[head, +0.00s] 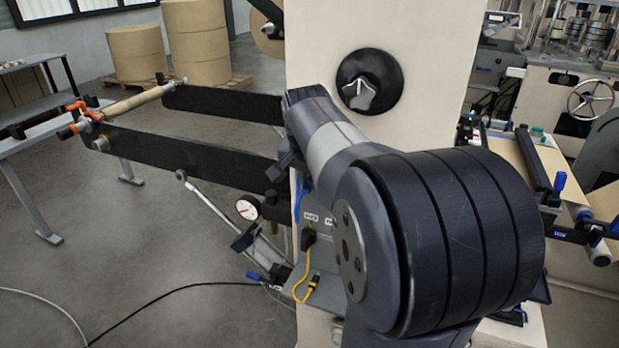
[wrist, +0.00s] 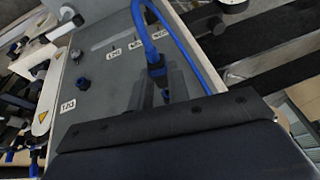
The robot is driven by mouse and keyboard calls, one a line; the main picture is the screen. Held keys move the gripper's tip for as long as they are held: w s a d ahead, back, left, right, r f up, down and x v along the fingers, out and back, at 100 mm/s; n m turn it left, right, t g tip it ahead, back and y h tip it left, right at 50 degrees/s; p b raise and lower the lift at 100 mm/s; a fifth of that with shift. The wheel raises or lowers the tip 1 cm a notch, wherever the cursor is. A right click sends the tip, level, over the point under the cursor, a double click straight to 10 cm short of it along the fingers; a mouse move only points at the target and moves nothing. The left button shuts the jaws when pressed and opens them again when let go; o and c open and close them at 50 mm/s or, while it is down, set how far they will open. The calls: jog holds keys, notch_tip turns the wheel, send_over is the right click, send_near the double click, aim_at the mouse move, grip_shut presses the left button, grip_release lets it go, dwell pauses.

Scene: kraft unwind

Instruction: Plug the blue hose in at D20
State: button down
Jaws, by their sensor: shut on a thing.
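My gripper (wrist: 162,90) is shut on the dark end fitting of the blue hose (wrist: 142,32) in the wrist view. The fitting lies between the fingers, over the grey panel (wrist: 100,82). I cannot tell whether its tip touches the panel. The hose loops up from the fitting and back down on the right. Several small white labels sit on the panel, too small and tilted to read surely, so I cannot tell which port is D20. In the head view, a bit of blue hose (head: 299,195) shows beside my arm, which hides my gripper.
In the head view, a yellow cable (head: 299,291) hangs at the panel, below a black plug (head: 308,238). A round gauge (head: 248,207) and dark machine arms (head: 190,155) are to the left. A black cable (head: 160,292) crosses the floor. Open floor lies at the lower left.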

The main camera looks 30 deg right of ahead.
jog(key=shift+w+d+p, duration=0.65)
jog(key=shift+d, duration=0.2)
dwell(2.0)
jog(key=c, duration=1.3)
grip_release()
jog(key=shift+o, duration=0.2)
jog(key=v, duration=1.1)
jog(key=shift+b, duration=0.4)
jog(key=shift+f, duration=0.15)
jog(key=x, duration=1)
jog(key=shift+w+d+f+p, duration=0.1)
jog(key=shift+w+f+p, duration=0.05)
jog(key=shift+f+p, duration=0.2)
